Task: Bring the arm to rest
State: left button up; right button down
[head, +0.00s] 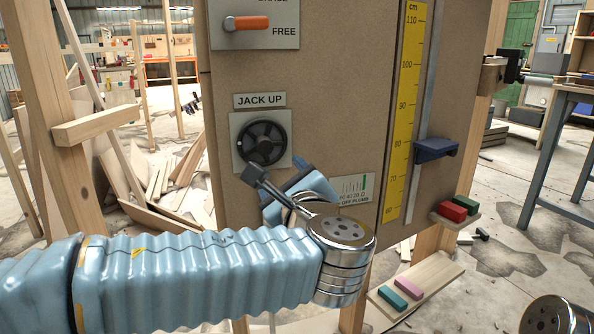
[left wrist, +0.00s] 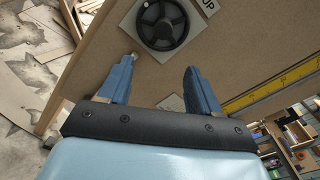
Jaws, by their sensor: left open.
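My left arm comes in from the left across the lower part of the head view, with its ribbed light-blue sleeve and metal wrist. My left gripper (head: 291,187) is partly hidden behind that wrist, in front of the brown panel (head: 320,85), just below the black handwheel (head: 261,142). In the left wrist view the gripper's two blue fingers (left wrist: 161,75) stand apart with nothing between them. The handwheel (left wrist: 162,22) lies beyond the fingertips there, and I see no contact with it. My right gripper is not in view.
The panel carries an orange-handled lever (head: 247,23), a yellow scale (head: 405,110) and a blue slider block (head: 436,150). Red (head: 452,212) and green blocks sit on a small ledge. Teal (head: 393,299) and pink blocks lie on a lower board. A wooden post (head: 55,120) stands left.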

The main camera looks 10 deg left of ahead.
pick_arm(q)
notch_tip(320, 180, down, 30)
jog(key=w+d+n+g+h+p, duration=0.1)
jog(key=n+g+h+p, duration=0.3)
jog(key=g, duration=0.6)
jog(key=s+d+f+n+g+h+p, duration=0.1)
jog(key=s+f+n+g+h+p, duration=0.2)
jog(key=s+f+n, duration=0.55)
jog(key=s+d+f+n+g+h+p, duration=0.1)
jog(key=s+f+n+g+h, duration=0.35)
jog(key=f, duration=0.65)
jog(key=n+t+y, duration=1)
jog(key=t+y, duration=0.2)
jog(key=t, duration=0.6)
send_near(266, 148)
jog(key=shift+g, duration=0.25)
jog(key=x, duration=0.9)
jog(key=shift+w+r, duration=0.2)
